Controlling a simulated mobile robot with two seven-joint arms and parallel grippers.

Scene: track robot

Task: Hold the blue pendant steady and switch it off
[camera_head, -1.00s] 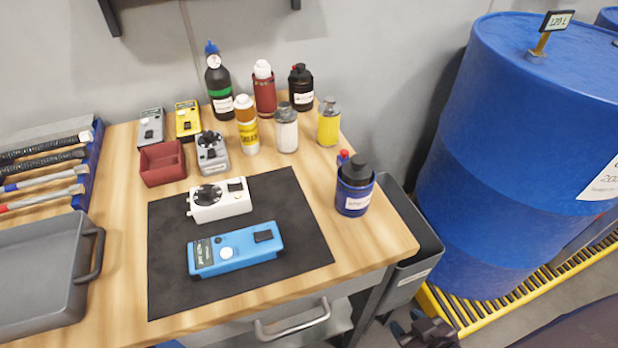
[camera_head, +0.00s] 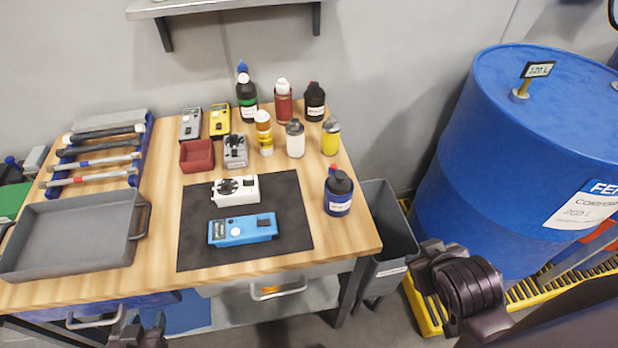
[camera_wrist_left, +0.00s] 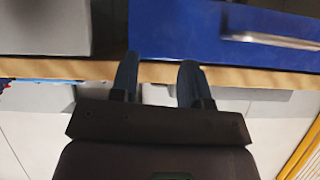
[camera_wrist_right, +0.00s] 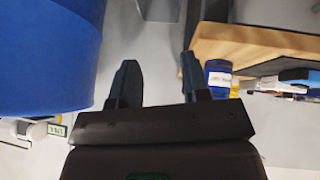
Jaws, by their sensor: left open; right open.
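The blue pendant (camera_head: 243,229) lies flat on a black mat (camera_head: 290,245) on the wooden workbench. It is a long blue box with a white round button, a dark label and a dark part at its right end. My left gripper (camera_head: 137,334) is low at the bottom edge of the head view, in front of the bench and apart from the pendant. In the left wrist view it is open and empty (camera_wrist_left: 160,68), facing the bench front. My right gripper is open and empty in the right wrist view (camera_wrist_right: 160,68), between the drum and the bench.
A white device (camera_head: 236,190) lies just behind the pendant. A dark blue bottle (camera_head: 338,193) stands right of the mat, and several bottles stand behind. A grey tray (camera_head: 70,240) is at left. A blue drum (camera_head: 480,150) and grey bin (camera_head: 385,225) flank the bench's right side.

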